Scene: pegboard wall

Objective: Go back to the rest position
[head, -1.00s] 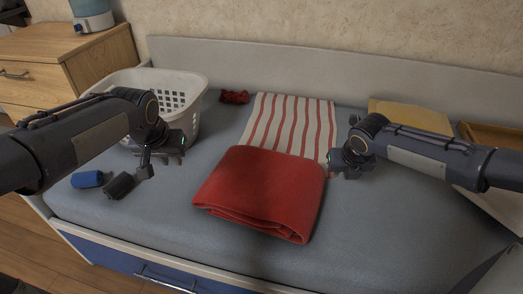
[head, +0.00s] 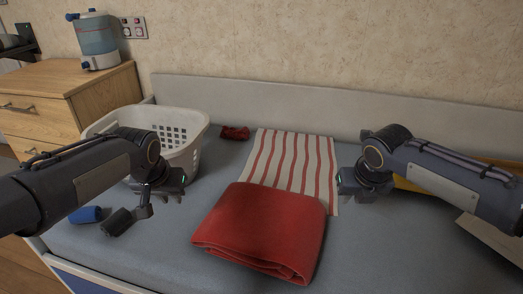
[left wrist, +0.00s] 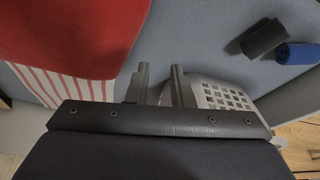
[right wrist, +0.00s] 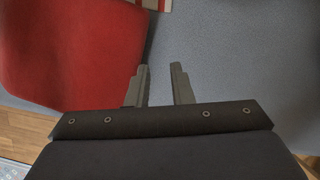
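My left gripper (head: 160,205) hangs over the left part of the bed, in front of the white basket. In the left wrist view its two fingers (left wrist: 158,82) stand apart with nothing between them. My right gripper (head: 356,190) is above the bed, right of the striped cloth. In the right wrist view its fingers (right wrist: 160,85) are also apart and empty, with the grey bed cover beyond. Both arms are raised above the bed and touch nothing that I can see.
A folded red blanket (head: 262,230) lies between the grippers, with a striped cloth (head: 290,165) behind it. A white laundry basket (head: 190,142), a blue roll (head: 86,215), a dark roll (head: 118,222) and a small red cloth (head: 235,132) are on the bed. A wooden cabinet (head: 105,90) stands behind left.

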